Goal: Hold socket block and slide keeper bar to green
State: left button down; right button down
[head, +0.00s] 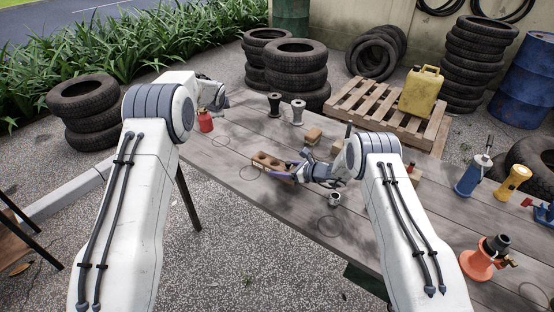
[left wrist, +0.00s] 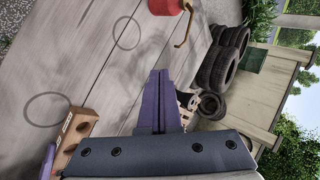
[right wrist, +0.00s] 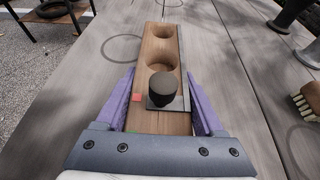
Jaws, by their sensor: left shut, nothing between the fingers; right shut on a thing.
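The socket block (head: 267,161) is a wooden block with round holes, lying on the table in the middle. My right gripper (head: 291,169) is shut on it, with one purple finger along each side in the right wrist view (right wrist: 158,98). The keeper bar (right wrist: 163,92) is a dark plate with a black round knob, across the block beside a red mark (right wrist: 137,97). A bit of green (right wrist: 127,132) shows nearer the gripper, mostly hidden. My left gripper (left wrist: 162,102) is shut and empty, raised away from the block (left wrist: 74,140), near the red can.
A red can (head: 205,122) with a brass-coloured spout stands at the table's left. A metal cup (head: 334,199) is near the right gripper. Blue, yellow and orange tools stand at right.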

aim_at(288, 165)
pick_arm(q)
jog(key=s+d+f+n+g+h, duration=0.2)
jog(key=s+f+n+g, duration=0.25)
jog(key=s+n, duration=0.2)
jog(key=s+d+n+g+h, duration=0.2)
jog(key=s+d+n+h, duration=0.2)
jog(key=s+d+h, duration=0.2)
jog(key=d+r, duration=0.1)
jog(key=d, duration=0.1)
jog(key=shift+d, duration=0.35)
jog(key=shift+f, duration=0.1)
jog(key=x, duration=1)
jog(key=shift+d, duration=0.15)
jog(key=d, duration=0.1)
jog(key=s+d, duration=0.1)
jog(key=d, duration=0.1)
jog(key=shift+s+d, duration=0.15)
jog(key=shift+d, duration=0.25)
